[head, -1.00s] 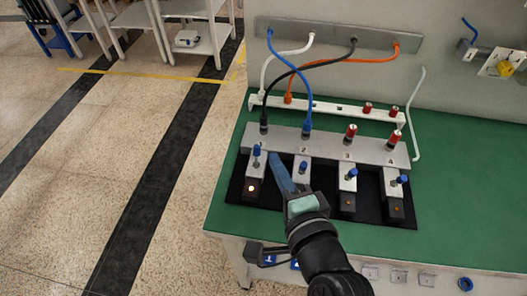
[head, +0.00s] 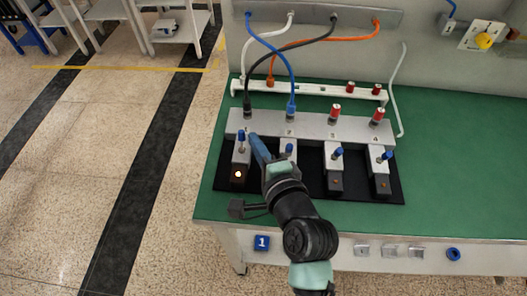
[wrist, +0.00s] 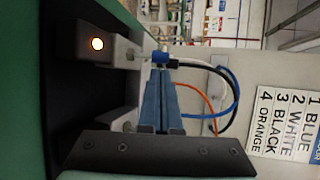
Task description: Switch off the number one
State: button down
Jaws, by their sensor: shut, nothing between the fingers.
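The number one switch (head: 240,158) is the leftmost unit on the grey rail, with a blue-tipped lever (head: 241,135) and a brightly lit lamp (head: 238,174). In the wrist view the lit lamp (wrist: 97,44) is at upper left, and a blue cap (wrist: 158,57) shows just beyond my fingertips. My gripper (head: 251,137) has long blue fingers, shut and empty. In the head view its tips are just right of the number one lever; whether they touch it I cannot tell. My gripper hides much of the number two switch.
Switches three (head: 335,170) and four (head: 380,170) stand to the right with dim lamps. Blue, white, black and orange cables (head: 290,62) arch behind the rail. A wire-colour sign (wrist: 285,125) hangs in the wrist view. The green bench top (head: 460,180) is clear at right.

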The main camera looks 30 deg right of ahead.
jog(key=shift+x, duration=1.55)
jog(key=shift+a+f+b, duration=0.1)
jog(key=shift+f+b, duration=0.05)
jog(key=shift+b, duration=0.3)
jog(key=shift+s+a+n+t+b, duration=0.1)
jog(key=shift+s+n+t+b, duration=0.15)
jog(key=shift+t+b, duration=0.65)
jog(key=shift+h+b, duration=0.3)
jog(key=shift+b, duration=0.5)
jog(key=shift+s+a+n+t+b, duration=0.15)
jog(key=shift+n+t+b, duration=0.25)
jog(key=shift+b, duration=0.35)
jog(key=shift+s+a+r, duration=0.2)
jog(key=shift+s+a, duration=0.05)
jog(key=shift+s, duration=0.1)
jog(key=shift+s+a+f+p, duration=0.25)
jog(key=shift+a+f+p, duration=0.05)
jog(key=shift+a+p, duration=0.1)
